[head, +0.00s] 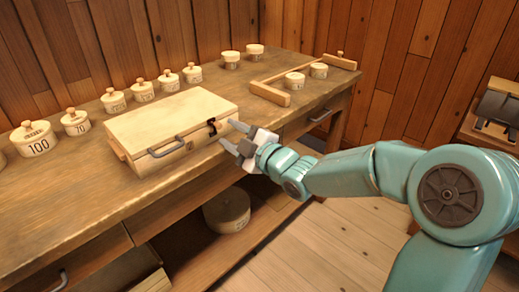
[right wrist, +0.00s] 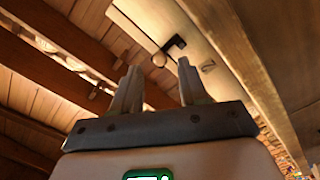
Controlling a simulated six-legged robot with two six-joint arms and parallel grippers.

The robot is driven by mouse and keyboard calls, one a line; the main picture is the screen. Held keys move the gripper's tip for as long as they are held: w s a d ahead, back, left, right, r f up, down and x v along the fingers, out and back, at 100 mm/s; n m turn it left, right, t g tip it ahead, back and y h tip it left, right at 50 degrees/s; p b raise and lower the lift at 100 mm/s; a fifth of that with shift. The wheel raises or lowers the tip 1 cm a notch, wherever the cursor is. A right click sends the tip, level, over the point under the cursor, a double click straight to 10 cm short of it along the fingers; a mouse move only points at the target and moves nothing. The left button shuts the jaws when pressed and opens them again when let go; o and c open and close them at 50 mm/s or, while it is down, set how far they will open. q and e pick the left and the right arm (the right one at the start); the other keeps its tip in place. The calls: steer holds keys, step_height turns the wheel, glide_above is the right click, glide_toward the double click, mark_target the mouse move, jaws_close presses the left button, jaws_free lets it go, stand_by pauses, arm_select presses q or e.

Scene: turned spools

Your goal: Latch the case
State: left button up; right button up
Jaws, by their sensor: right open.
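The pale wooden case (head: 172,112) lies on the bench with its lid down. A grey handle (head: 166,147) is on its front face. A dark latch (head: 212,127) sits at the front near its right end; I cannot tell whether it is fastened. The latch (right wrist: 174,45) also shows in the right wrist view, on the case (right wrist: 206,46), beyond the fingertips. My right gripper (head: 232,135) is open and empty, just right of the case's front right corner, its fingers pointing toward it. It also shows in the right wrist view (right wrist: 158,68). My left gripper is not in view.
Several knobbed, numbered wooden weights (head: 142,91) stand behind and left of the case. Pale round pieces (head: 295,81) and a low wooden rack (head: 270,94) are at the back right. A round lidded piece (head: 227,210) is on the shelf below. The bench's front edge is close to my gripper.

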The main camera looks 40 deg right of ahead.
steer(key=s, duration=1.3)
steer(key=shift+d, duration=0.45)
steer(key=shift+s, duration=0.1)
